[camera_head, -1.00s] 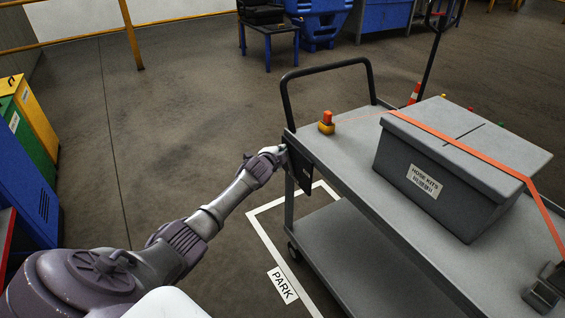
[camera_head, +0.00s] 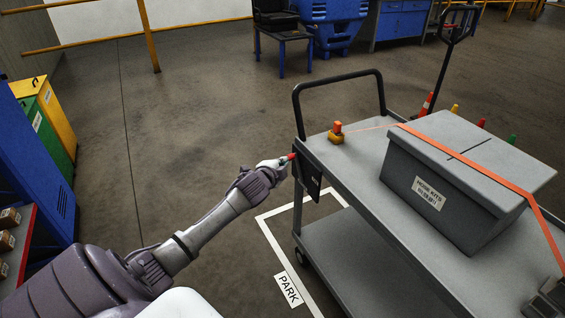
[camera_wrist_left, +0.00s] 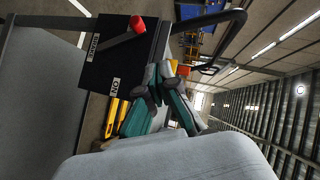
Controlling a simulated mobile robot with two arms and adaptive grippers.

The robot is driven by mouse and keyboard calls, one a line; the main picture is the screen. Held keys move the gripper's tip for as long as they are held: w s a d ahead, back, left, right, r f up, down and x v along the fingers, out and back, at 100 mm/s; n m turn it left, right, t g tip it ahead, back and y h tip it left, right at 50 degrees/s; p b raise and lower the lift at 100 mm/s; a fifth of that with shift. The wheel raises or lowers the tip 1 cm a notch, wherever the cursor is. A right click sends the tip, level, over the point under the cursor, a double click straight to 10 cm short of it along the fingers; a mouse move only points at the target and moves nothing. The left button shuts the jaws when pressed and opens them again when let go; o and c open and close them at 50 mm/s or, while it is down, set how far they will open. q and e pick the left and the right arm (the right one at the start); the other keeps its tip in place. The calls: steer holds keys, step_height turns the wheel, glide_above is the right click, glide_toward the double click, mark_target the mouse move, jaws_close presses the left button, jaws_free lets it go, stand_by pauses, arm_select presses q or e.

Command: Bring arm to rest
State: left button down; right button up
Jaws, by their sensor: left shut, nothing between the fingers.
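My left gripper (camera_head: 282,163) is at the near left corner of a grey cart (camera_head: 370,212), beside a black panel (camera_head: 309,174) on the cart's end. Its fingers are shut and empty. A red knob (camera_head: 291,156) shows just past the fingertips. In the left wrist view, the shut fingertips (camera_wrist_left: 165,70) are near the panel's edge, apart from the red-tipped lever (camera_wrist_left: 137,24). My right gripper is not in view.
A grey lidded box (camera_head: 450,185) with an orange strap and an orange beacon (camera_head: 337,132) stand on the cart. The cart's black handle (camera_head: 340,82) rises behind the panel. Blue, green and yellow cabinets (camera_head: 45,160) line the left. Open floor lies between.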

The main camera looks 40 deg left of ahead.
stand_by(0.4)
arm_select(q)
steer(key=s+d+f+n+g+h, duration=0.1)
steer(key=s+d+f+g, duration=0.15)
steer(key=s+f, duration=0.6)
steer(key=s+d+f+n+g, duration=0.2)
steer(key=s+d+f, duration=0.15)
steer(key=f, duration=0.95)
steer(key=s+d+f+n+g+h, duration=0.1)
steer(key=s+d+f+g, duration=0.1)
steer(key=s+f, duration=0.7)
steer(key=s+d+f+n+g, duration=0.1)
steer(key=s+d+f, duration=0.4)
steer(key=s, duration=0.6)
steer(key=s+d+f+n+g+h, duration=0.1)
steer(key=s+d+f+g, duration=0.2)
steer(key=s+d+f, duration=0.3)
steer(key=s+d+f+n+g+h, duration=0.1)
steer(key=s+d+f+n+g, duration=0.1)
steer(key=s+d+f, duration=0.3)
steer(key=s+f, duration=0.4)
steer(key=s, duration=0.7)
steer(key=shift+s+d, duration=0.2)
steer(key=shift+s, duration=0.15)
